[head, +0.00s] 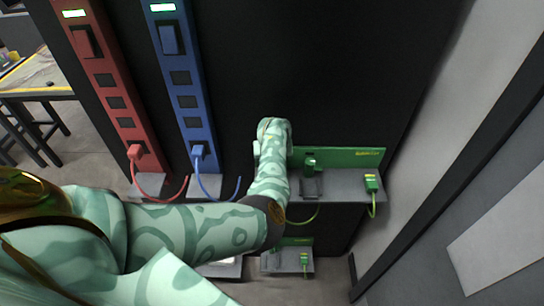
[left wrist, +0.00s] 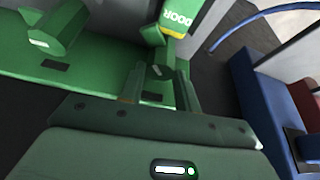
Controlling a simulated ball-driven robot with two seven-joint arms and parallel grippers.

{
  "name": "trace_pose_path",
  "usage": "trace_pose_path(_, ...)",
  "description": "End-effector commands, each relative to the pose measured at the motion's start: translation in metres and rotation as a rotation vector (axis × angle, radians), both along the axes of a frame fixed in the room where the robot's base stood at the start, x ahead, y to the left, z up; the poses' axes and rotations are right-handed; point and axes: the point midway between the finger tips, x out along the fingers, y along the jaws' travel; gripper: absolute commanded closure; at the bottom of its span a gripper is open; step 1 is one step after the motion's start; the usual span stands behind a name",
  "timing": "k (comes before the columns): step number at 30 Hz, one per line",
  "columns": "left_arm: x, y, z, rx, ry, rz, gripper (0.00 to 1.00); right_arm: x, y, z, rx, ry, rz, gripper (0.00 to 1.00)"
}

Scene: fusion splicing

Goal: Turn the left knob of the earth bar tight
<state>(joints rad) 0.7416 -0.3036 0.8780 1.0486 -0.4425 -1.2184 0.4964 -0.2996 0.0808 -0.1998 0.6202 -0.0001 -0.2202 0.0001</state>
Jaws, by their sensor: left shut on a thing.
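The green earth bar (head: 340,156) is mounted on the black panel, right of centre in the head view. My left gripper (head: 273,138) is at its left end and hides the left knob there. In the left wrist view my left gripper (left wrist: 160,88) has the green left knob (left wrist: 161,66) between its two fingers and is shut on it. How tight the knob sits cannot be told. A second green knob (head: 311,164) stands further right on the bar; it also shows in the left wrist view (left wrist: 58,28). My right gripper is in neither view.
A green plug (head: 371,183) with a cable sits on the grey shelf (head: 345,190) under the bar. A blue strip (head: 183,75) and a red strip (head: 100,75) stand to the left. A yellow-green DOOR tag (left wrist: 180,17) is close behind the knob. A grey wall rises on the right.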

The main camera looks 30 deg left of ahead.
Motion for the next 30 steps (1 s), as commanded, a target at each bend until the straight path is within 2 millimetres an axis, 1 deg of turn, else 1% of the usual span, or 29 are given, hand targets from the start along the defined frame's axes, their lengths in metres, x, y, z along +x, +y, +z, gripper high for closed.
trace_pose_path(1, -0.002, 0.0, 0.004, -0.001, 0.003, -0.027, 0.91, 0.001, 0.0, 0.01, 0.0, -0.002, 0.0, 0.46)
trace_pose_path(3, -0.002, 0.001, 0.005, 0.0, 0.005, -0.076, 0.91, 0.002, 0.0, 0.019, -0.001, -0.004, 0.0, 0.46)
trace_pose_path(12, -0.003, 0.003, 0.003, 0.0, 0.006, -0.308, 0.91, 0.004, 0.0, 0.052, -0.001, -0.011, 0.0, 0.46)
trace_pose_path(21, -0.003, 0.004, 0.0, -0.001, 0.005, -0.49, 0.91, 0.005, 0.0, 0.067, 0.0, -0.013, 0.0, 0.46)
trace_pose_path(30, -0.003, 0.004, -0.001, -0.001, 0.005, -0.569, 0.91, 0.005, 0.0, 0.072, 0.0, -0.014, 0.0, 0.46)
